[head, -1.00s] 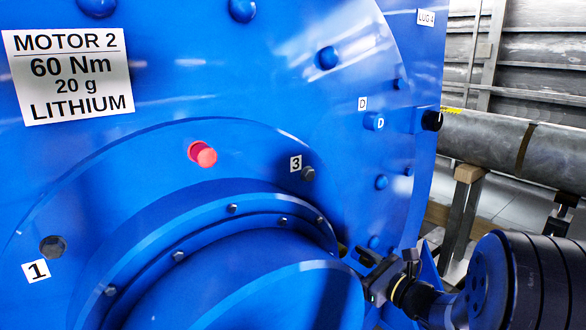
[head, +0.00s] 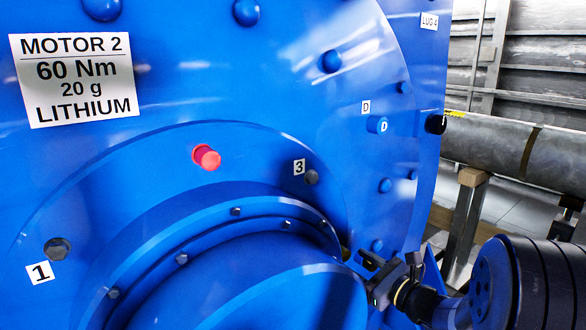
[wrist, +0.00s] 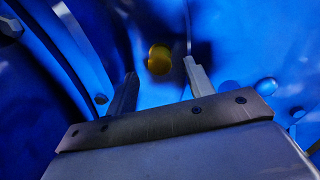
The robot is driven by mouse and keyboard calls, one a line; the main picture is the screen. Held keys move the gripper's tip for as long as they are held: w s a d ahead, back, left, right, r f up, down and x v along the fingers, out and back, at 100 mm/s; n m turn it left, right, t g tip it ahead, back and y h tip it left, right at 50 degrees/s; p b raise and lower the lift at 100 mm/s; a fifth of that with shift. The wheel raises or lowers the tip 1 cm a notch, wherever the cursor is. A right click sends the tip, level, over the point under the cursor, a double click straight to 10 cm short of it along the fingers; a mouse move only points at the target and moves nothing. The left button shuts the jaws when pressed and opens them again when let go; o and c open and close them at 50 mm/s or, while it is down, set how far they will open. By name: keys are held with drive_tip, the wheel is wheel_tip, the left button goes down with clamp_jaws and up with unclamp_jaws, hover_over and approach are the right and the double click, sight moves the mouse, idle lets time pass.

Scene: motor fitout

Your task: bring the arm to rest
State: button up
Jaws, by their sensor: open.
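My gripper (head: 374,270) is at the lower right of the head view, close beside the blue motor's round hub (head: 260,290). My arm reaches in from the right edge. In the wrist view my gripper (wrist: 160,80) has its two fingers spread apart, with nothing held between them. A yellow round cap (wrist: 159,59) on the blue surface shows beyond and between the fingertips. I cannot tell whether the fingers touch anything. The motor face (head: 330,120) fills most of the head view.
A grey pipe (head: 490,140) on a stand runs behind at right. The hub flange is close to my gripper.

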drive_tip(key=v, duration=0.8)
drive_tip(key=x, duration=1)
drive_tip(key=shift+w+a, duration=0.1)
drive_tip(key=shift+a, duration=0.05)
drive_tip(key=p+v, duration=0.1)
drive_tip(key=v, duration=0.2)
drive_tip(key=shift+r, duration=0.15)
drive_tip(key=shift+p, duration=0.7)
drive_tip(key=shift+f+v, duration=0.2)
drive_tip(key=shift+v, duration=2.55)
drive_tip(key=shift+a, duration=0.2)
